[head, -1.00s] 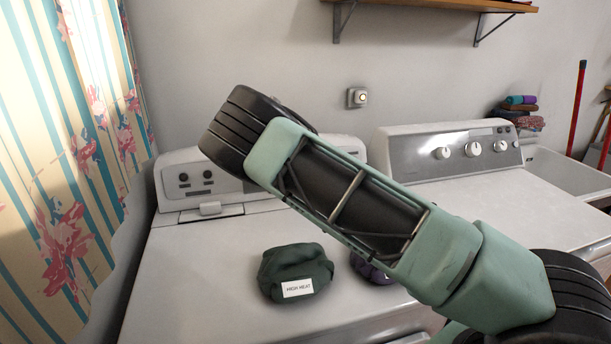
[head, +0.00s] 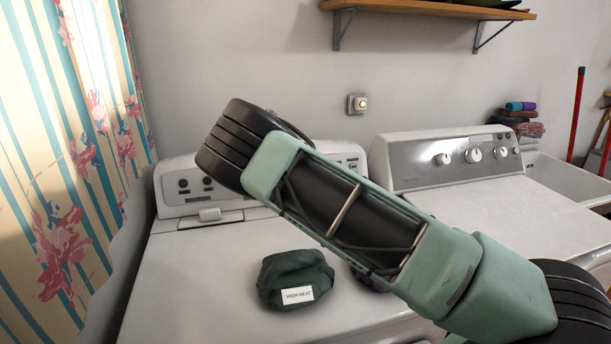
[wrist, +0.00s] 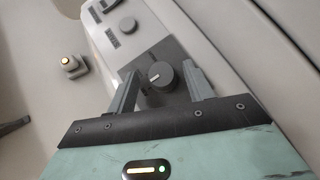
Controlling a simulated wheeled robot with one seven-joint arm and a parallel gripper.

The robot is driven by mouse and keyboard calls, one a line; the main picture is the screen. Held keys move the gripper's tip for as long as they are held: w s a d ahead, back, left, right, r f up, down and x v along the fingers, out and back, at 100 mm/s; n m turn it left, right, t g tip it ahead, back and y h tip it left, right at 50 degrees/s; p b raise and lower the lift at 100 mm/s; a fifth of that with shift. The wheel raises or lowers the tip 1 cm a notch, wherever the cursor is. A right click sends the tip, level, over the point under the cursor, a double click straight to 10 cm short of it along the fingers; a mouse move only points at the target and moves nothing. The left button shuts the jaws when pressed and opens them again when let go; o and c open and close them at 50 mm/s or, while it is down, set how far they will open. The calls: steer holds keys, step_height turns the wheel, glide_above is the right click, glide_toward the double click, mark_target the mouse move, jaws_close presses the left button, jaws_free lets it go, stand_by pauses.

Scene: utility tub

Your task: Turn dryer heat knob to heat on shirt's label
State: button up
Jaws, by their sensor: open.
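A dark green bundled shirt (head: 295,278) lies on top of the left machine (head: 200,255). Its white label (head: 298,295) reads "HIGH HEAT". In the wrist view my gripper (wrist: 160,76) is open, with a finger on either side of a dark round knob (wrist: 158,77). The knob has a light pointer line and sits on a grey panel (wrist: 170,50). Gaps show between the knob and both fingers; I cannot tell how deep the fingertips reach. In the head view my arm hides the gripper and this knob.
A second machine (head: 455,158) with several light knobs stands at right, beside a sink (head: 560,175). A dark bundle shows barely behind my arm. A lit wall switch (head: 357,104) is above, also in the wrist view (wrist: 72,65). A patterned curtain (head: 75,150) hangs at left.

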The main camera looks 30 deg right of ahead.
steer(key=b+v, duration=0.3)
steer(key=v, duration=1.4)
steer(key=shift+a+r, duration=0.1)
steer(key=shift+a, duration=0.05)
steer(key=s+d+f+m+g+y, duration=0.2)
steer(key=s+d+f+y, duration=0.15)
steer(key=s, duration=0.25)
steer(key=s+d+f+m+g+y, duration=0.1)
steer(key=s+d+f+y, duration=0.1)
steer(key=s+d+f, duration=0.3)
steer(key=s+a+r+m+t+y, duration=0.15)
steer(key=s+a, duration=0.25)
steer(key=s, duration=0.6)
steer(key=s+a+g+y, duration=0.1)
steer(key=s+a+y, duration=0.25)
steer(key=s, duration=0.65)
steer(key=s+a+r+n+g, duration=0.1)
steer(key=s+a+n, duration=0.2)
steer(key=s+a, duration=0.3)
steer(key=s+a+r+n+g, duration=0.1)
steer(key=s+a+n, duration=0.3)
steer(key=s+a, duration=0.3)
steer(key=a, duration=0.5)
steer(key=shift+s+a+r, duration=0.2)
steer(key=shift+a, duration=0.1)
steer(key=shift+y, duration=0.25)
